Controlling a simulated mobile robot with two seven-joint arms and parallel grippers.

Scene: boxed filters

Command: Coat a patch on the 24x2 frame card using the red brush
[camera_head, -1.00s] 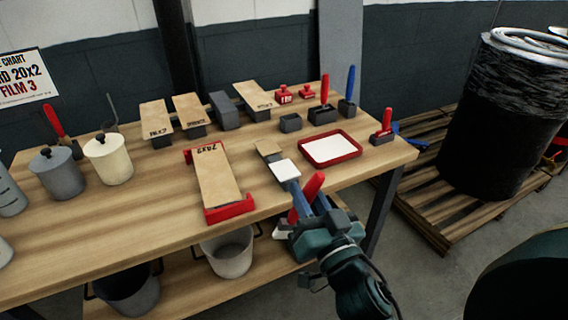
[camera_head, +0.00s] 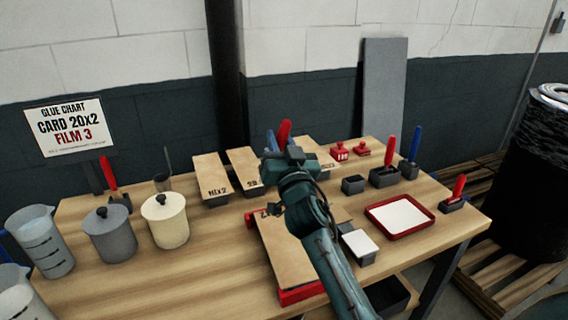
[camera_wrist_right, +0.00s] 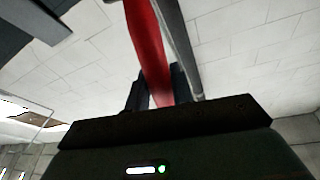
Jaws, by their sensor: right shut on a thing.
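My right gripper (camera_head: 276,150) is shut on the red brush (camera_head: 284,131); the red handle stands up above the fingers. The brush handle also fills the upper middle of the right wrist view (camera_wrist_right: 148,50), between the dark fingers. The brush's bristle end cannot be made out. The frame card (camera_head: 280,250) is a tan board in a red holder (camera_head: 300,296) at the front middle of the table. My right arm crosses in front of it and hides part of it, including its label. My left gripper is not in view.
A red tray (camera_head: 430,213) with a white pad lies right of the card. A white square on a dark block (camera_head: 360,243) is nearer. Grey (camera_head: 108,236) and cream (camera_head: 165,220) pots stand left. A sign (camera_head: 68,127) reads card 20x2, film 3.

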